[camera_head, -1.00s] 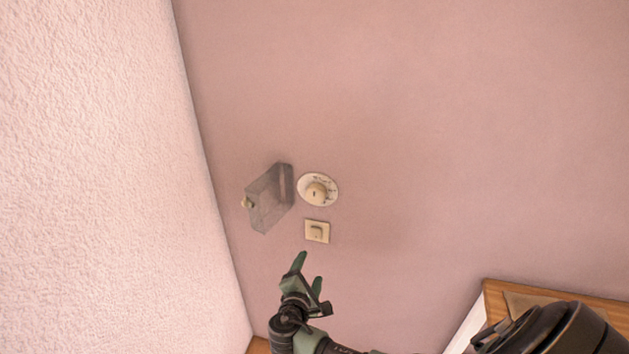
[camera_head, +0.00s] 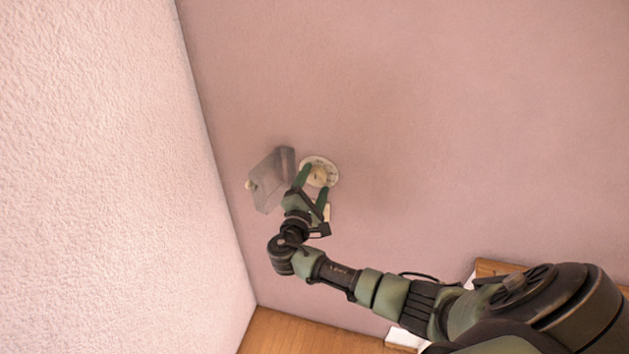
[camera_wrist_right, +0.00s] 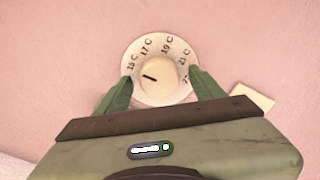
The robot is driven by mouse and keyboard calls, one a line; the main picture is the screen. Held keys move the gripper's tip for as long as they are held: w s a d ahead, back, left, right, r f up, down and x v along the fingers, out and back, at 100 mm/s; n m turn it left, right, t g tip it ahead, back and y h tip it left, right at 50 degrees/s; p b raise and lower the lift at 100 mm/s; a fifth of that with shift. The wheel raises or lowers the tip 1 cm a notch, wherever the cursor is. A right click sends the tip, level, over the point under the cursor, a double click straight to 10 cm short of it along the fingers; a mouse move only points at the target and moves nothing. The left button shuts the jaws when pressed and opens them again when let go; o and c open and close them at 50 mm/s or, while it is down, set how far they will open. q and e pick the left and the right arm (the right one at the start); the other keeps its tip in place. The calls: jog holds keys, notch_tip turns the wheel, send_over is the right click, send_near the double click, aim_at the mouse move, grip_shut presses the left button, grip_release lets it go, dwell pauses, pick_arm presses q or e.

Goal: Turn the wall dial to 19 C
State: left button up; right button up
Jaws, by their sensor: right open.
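The wall dial (camera_head: 331,168) is a round cream plate with a raised knob (camera_wrist_right: 163,68) in its middle. The right wrist view shows printed marks from 15 C at the left through 17 C and 19 C to 21 C at the right. The knob's black line is on its left side, pointing roughly toward 15 C; the exact reading is unclear. My right gripper (camera_head: 314,178) is open, its green fingers on either side of the knob. I cannot tell whether they touch it. My left gripper is not in view.
A small cream switch (camera_head: 327,212) below the dial is partly hidden by my gripper. A textured wall (camera_head: 100,180) is at left. Wooden furniture (camera_head: 490,268) is at lower right.

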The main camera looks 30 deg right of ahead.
jog(key=c, duration=1.4)
jog(key=shift+o, duration=0.2)
jog(key=shift+f+m+b, duration=0.25)
jog(key=shift+m+b, duration=0.35)
jog(key=shift+b, duration=0.45)
jog(key=m+b, duration=1.2)
jog(key=b, duration=0.4)
jog(key=shift+f, duration=0.2)
jog(key=shift+r+m+b, duration=0.25)
jog(key=shift+m+b, duration=1.05)
jog(key=shift+b, duration=0.4)
jog(key=o, duration=1.4)
jog(key=shift+r, duration=0.1)
jog(key=shift+c, duration=0.2)
